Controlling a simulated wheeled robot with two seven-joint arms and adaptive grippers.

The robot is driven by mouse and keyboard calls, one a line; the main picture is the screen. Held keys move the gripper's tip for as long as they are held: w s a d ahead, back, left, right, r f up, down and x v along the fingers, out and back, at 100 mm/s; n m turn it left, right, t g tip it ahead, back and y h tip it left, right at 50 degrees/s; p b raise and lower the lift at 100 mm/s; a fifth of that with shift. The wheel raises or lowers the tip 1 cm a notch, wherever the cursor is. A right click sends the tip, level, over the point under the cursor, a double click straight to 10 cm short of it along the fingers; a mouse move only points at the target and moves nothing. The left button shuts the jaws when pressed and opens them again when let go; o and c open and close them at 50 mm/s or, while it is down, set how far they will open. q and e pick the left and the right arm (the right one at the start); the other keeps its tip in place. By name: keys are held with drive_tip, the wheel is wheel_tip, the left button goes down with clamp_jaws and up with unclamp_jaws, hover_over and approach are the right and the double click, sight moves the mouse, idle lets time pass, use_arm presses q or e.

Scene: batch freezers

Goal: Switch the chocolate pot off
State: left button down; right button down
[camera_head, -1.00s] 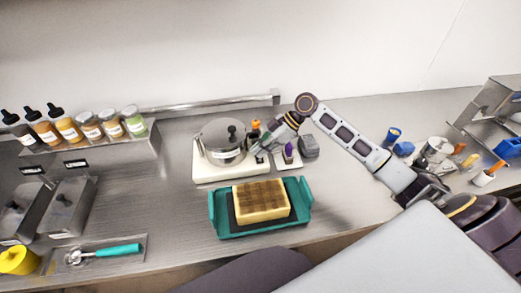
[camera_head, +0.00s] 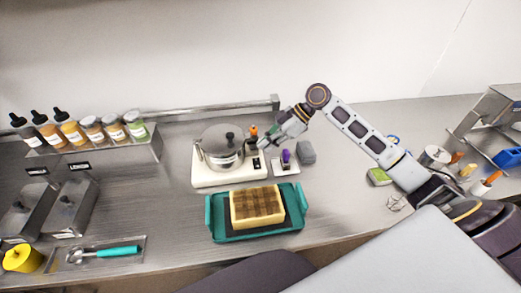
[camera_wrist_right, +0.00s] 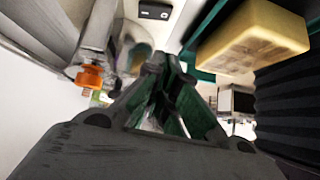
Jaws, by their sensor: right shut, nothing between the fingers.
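The chocolate pot is a steel pot (camera_head: 221,146) with a dark lid knob, on a white base (camera_head: 228,179) at the middle of the counter. A small dark switch (camera_head: 257,163) shows at the base's right front; its on or off position is too small to read. A dark switch-like plate (camera_wrist_right: 154,11) shows at the top of the right wrist view. My right gripper (camera_head: 264,145) is shut and empty, above the base's right side, apart from the switch. Its fingers (camera_wrist_right: 168,72) fill the middle of the wrist view. My left gripper is not in view.
A teal tray (camera_head: 216,231) with a yellow-brown block (camera_head: 257,207) stands in front of the base. An orange-topped item (camera_head: 253,132) is behind the gripper; a purple item (camera_head: 286,156) and grey block (camera_head: 306,152) are to its right. Bare counter lies left of the tray.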

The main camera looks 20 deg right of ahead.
drive_tip(key=shift+s+b+v, duration=0.2)
drive_tip(key=shift+v, duration=1.15)
drive_tip(key=shift+s+b+v, duration=0.15)
drive_tip(key=shift+b+v, duration=0.05)
drive_tip(key=shift+v, duration=1.2)
drive_tip(key=shift+a, duration=0.1)
